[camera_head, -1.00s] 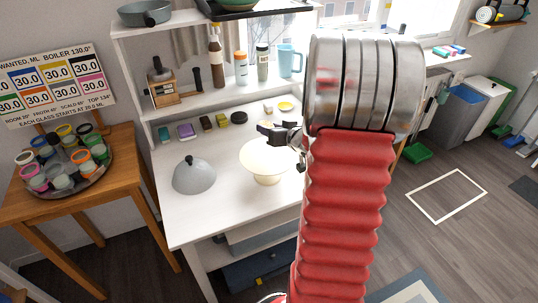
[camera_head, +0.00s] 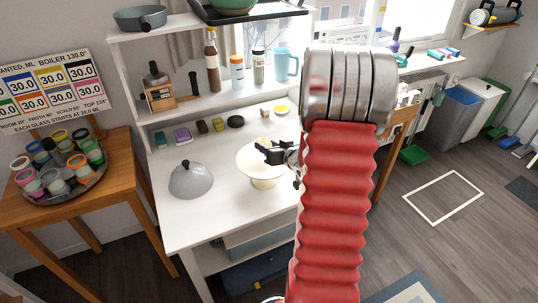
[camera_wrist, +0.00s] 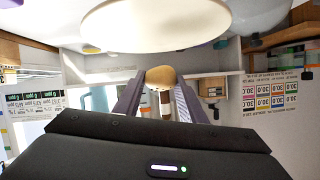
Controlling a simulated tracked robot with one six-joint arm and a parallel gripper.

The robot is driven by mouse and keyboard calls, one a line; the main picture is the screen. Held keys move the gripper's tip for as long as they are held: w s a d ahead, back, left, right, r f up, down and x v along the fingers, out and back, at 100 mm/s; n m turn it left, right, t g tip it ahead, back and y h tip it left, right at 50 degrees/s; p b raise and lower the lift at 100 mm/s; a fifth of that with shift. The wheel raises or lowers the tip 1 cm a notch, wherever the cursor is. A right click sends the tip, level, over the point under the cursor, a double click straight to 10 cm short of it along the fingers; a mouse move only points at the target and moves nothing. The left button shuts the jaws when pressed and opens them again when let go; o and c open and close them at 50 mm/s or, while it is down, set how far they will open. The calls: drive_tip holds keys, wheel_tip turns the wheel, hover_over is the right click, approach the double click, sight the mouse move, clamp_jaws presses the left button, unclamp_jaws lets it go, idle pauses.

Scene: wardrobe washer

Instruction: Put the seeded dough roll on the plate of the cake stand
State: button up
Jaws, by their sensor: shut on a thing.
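The cream cake stand (camera_head: 262,178) stands upright on the white table; its round plate also fills the top middle of the wrist view (camera_wrist: 155,28). My gripper (camera_head: 268,152) is over the plate's back part in the head view. In the wrist view my gripper (camera_wrist: 161,82) is shut on the tan, rounded seeded dough roll (camera_wrist: 165,75), held between the fingertips and apart from the plate in that picture. Seeds are too small to make out. The roll is hard to see in the head view, where the dark fingers cover it.
A grey dome lid (camera_head: 190,181) with a dark knob lies on the table left of the stand. A shelf (camera_head: 220,95) with bottles rises behind. The table's front is clear.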

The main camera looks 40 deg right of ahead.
drive_tip(key=shift+f, duration=2.05)
drive_tip(key=shift+f, duration=0.1)
drive_tip(key=o, duration=1.1)
drive_tip(key=shift+c, duration=0.2)
drive_tip(key=v, duration=1.2)
